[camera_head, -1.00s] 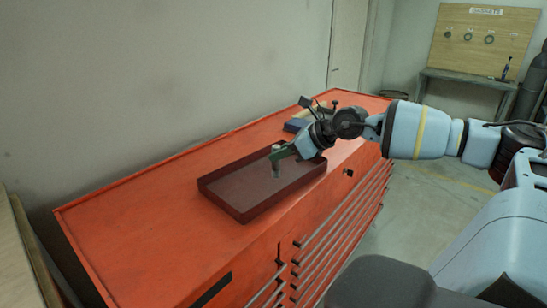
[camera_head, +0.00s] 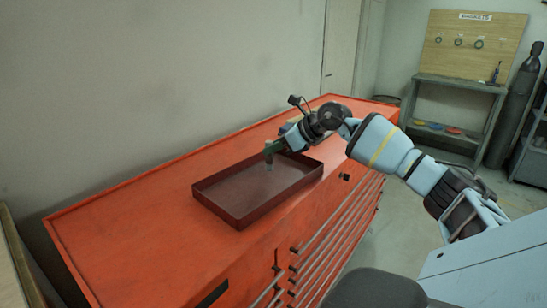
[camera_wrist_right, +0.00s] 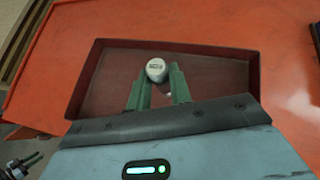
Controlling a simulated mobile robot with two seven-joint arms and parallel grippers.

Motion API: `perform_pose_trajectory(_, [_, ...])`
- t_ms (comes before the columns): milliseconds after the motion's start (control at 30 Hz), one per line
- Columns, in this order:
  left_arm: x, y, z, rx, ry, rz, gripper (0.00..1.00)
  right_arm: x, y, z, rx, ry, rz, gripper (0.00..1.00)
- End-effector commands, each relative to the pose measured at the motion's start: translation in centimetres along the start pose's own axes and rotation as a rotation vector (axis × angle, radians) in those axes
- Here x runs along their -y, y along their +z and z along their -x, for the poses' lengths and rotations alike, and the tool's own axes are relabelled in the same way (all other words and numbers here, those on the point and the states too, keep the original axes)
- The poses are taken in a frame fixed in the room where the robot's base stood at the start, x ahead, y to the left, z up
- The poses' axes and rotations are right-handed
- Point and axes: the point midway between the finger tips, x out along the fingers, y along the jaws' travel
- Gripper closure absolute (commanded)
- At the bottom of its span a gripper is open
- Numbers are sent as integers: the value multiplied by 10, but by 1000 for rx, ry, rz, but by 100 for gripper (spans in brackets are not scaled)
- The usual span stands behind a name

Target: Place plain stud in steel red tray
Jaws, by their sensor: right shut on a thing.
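The steel red tray (camera_head: 230,218) is a shallow, dark red open box on the orange-red cabinet top. My right gripper (camera_head: 270,150) is over the tray, its green fingers shut on the plain stud (camera_head: 269,164). The stud is a small grey upright piece that hangs down between the fingers. I cannot tell whether its lower end touches the tray floor. In the right wrist view the stud's pale round top (camera_wrist_right: 157,67) shows between the fingertips, inside the tray's outline (camera_wrist_right: 85,78). A small dark part with greenish prongs at that view's lower left may be my left gripper.
The red drawer cabinet (camera_head: 120,235) has bare top to the left of the tray. A wall stands behind it. A workbench (camera_head: 460,85) under a gasket board (camera_head: 475,45) and a dark gas cylinder (camera_head: 520,95) stand at the far right.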

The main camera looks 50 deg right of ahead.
Motion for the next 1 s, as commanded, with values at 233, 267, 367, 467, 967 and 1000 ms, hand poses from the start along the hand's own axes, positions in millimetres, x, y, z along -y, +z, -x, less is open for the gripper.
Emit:
perform_pose_trajectory(233, [0,-2,2,-1,0,-1,67,4,-4,-7,1,2,-1,100])
perform_pose_trajectory(267, [0,-2,3,-3,-1,-1,67,4,-6,-8,1,3,-1,100])
perform_pose_trajectory(367, [1,-7,4,-9,-1,-3,67,4,-16,-15,2,3,-2,100])
perform_pose_trajectory(467, [1,-10,6,-15,-2,-5,67,4,-23,-20,4,1,1,100])
perform_pose_trajectory(967, [1,-7,5,-11,-2,-5,67,4,-30,-25,0,2,0,69])
perform_pose_trajectory(1000, [1,-7,5,-12,-2,-5,67,4,-30,-25,0,2,0,64])
